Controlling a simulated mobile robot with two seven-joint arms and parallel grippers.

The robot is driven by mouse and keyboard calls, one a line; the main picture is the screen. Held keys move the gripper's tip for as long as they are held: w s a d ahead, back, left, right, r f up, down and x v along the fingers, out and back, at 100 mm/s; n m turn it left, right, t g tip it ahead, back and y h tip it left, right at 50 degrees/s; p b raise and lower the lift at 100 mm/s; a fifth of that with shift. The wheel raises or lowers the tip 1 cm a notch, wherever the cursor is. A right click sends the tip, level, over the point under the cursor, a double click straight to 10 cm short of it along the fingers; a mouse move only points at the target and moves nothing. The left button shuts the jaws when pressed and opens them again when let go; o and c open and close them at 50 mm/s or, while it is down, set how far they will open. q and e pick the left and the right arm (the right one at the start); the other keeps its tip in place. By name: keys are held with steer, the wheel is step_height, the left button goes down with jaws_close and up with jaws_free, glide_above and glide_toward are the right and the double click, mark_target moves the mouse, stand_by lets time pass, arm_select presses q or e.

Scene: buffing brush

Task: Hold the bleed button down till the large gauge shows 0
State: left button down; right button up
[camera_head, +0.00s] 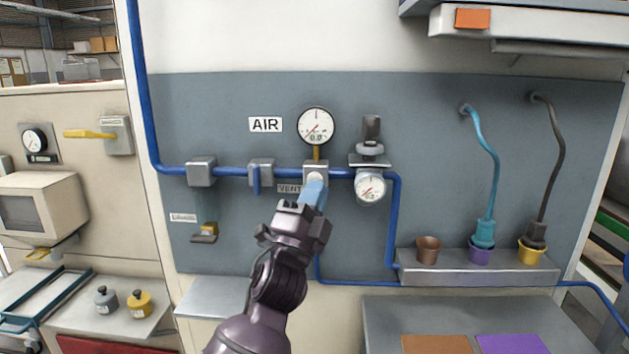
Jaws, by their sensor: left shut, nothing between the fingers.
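The large gauge (316,122) is round and white, mounted above the blue pipe beside the AIR label. Its red needle points to the lower left and its small display appears to read 0.0. Below it, a grey block (315,167) sits on the pipe next to a label that seems to read VENT. My left gripper (315,182) is shut and empty, with its pale blue fingertips at the front of this block. The fingertips cover the spot where a bleed button could be, so I cannot tell whether it is pressed. My right gripper is not in view.
A smaller gauge (370,186) under a regulator knob (371,128) is close to the right of my fingers. A blue valve handle (256,180) is to the left. A shelf (480,278) with cups and hanging brushes stands at the right.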

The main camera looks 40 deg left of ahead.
arm_select(q)
steer(key=shift+s+d+p, duration=0.15)
steer(key=shift+s+d, duration=0.4)
steer(key=shift+s, duration=0.4)
steer(key=shift+s+d+p, duration=0.15)
steer(key=shift+s+d, duration=0.4)
steer(key=shift+s, duration=0.35)
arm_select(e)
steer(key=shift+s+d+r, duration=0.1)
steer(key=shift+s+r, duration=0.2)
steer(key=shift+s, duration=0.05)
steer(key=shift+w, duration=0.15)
